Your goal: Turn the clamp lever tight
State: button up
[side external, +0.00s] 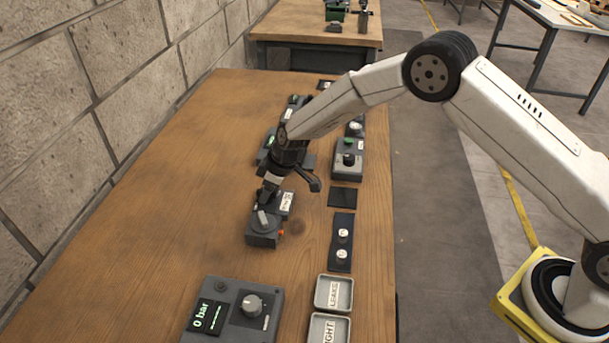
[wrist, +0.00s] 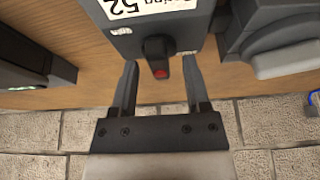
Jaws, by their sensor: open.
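A short black lever with a red tip (wrist: 158,52) shows in the wrist view on the edge of a dark grey block (wrist: 190,32); it looks like the clamp lever. The block carries a white label ending in "52", partly cut off by the frame. My gripper (wrist: 159,72) is open, with one finger on each side of the lever and a visible gap to both. In the side external view my gripper (side external: 266,194) points down at the labelled block (side external: 287,203), and the lever is hidden there.
A grey unit with a light grey handle (side external: 263,219) stands close in front of the block. Another device (wrist: 30,70) is at left in the wrist view. A gauge box reading "0 bar" (side external: 232,312) and trays (side external: 333,278) stand nearer. The wooden bench is clear at left.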

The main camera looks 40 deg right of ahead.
grip_shut()
jog(key=shift+m+h, duration=0.3)
jog(key=shift+m, duration=0.5)
jog(key=shift+m+t+h, duration=0.4)
jog(key=shift+m, duration=0.9)
jog(key=shift+s+a+m+h, duration=0.1)
jog(key=shift+m+h, duration=0.35)
jog(key=shift+m, duration=0.7)
jog(key=shift+a+m+h, duration=0.1)
jog(key=shift+m+h, duration=0.35)
jog(key=shift+m, duration=0.7)
jog(key=shift+m+h, duration=0.8)
jog(key=shift+m, duration=1.4)
jog(key=m, duration=0.2)
jog(key=m+h, duration=0.1)
jog(key=m, duration=0.1)
jog(key=shift+a+m+g+h, duration=0.1)
jog(key=shift+m+g+h, duration=0.2)
jog(key=shift+m+g, duration=0.1)
